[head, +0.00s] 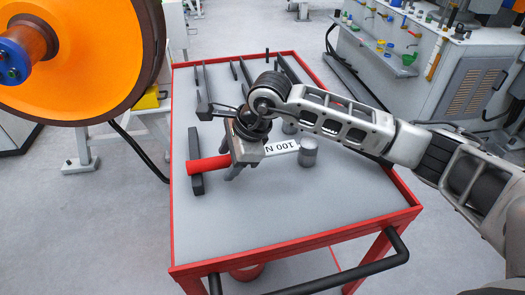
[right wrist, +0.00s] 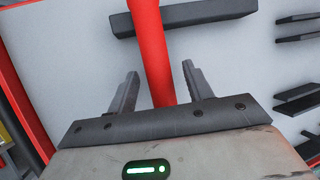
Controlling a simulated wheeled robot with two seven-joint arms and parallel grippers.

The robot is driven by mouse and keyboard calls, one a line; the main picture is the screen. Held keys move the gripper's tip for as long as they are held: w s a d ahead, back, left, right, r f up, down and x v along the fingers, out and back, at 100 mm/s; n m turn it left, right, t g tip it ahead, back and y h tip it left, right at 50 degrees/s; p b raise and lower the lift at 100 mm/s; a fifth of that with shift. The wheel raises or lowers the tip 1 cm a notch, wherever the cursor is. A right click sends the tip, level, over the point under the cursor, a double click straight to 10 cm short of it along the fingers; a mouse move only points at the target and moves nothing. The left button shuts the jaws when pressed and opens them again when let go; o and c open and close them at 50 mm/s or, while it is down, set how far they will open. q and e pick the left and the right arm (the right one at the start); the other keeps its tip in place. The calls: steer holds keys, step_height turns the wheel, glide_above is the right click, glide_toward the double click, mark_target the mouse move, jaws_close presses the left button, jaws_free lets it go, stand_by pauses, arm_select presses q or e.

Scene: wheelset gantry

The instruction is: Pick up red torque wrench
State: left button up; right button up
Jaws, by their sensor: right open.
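The red torque wrench (head: 205,166) lies on the grey top of a red-rimmed cart. Its red handle points left. A white "100 N" label (head: 282,147) and a grey round end show to the right of my gripper. My right gripper (head: 236,172) is over the wrench and hides its middle. In the right wrist view the red handle (right wrist: 150,45) runs between the two spread fingers of my gripper (right wrist: 160,72), with gaps on both sides. Whether the fingers reach down to handle height is hard to tell. My left gripper is not in view.
A dark bar (head: 195,161) lies by the handle's left end; it also shows in the right wrist view (right wrist: 190,14). Several dark tools lie at the cart's back. The cart's (head: 290,243) front is clear. A large orange wheel (head: 90,60) stands left, a grey workbench (head: 420,75) back right.

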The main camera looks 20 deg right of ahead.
steer(key=shift+w+a+f, duration=0.15)
steer(key=shift+a+f, duration=0.05)
steer(key=shift+f, duration=0.25)
steer(key=shift+c, duration=0.3)
steer(key=c, duration=1)
jaws_close()
steer(key=shift+r, duration=0.1)
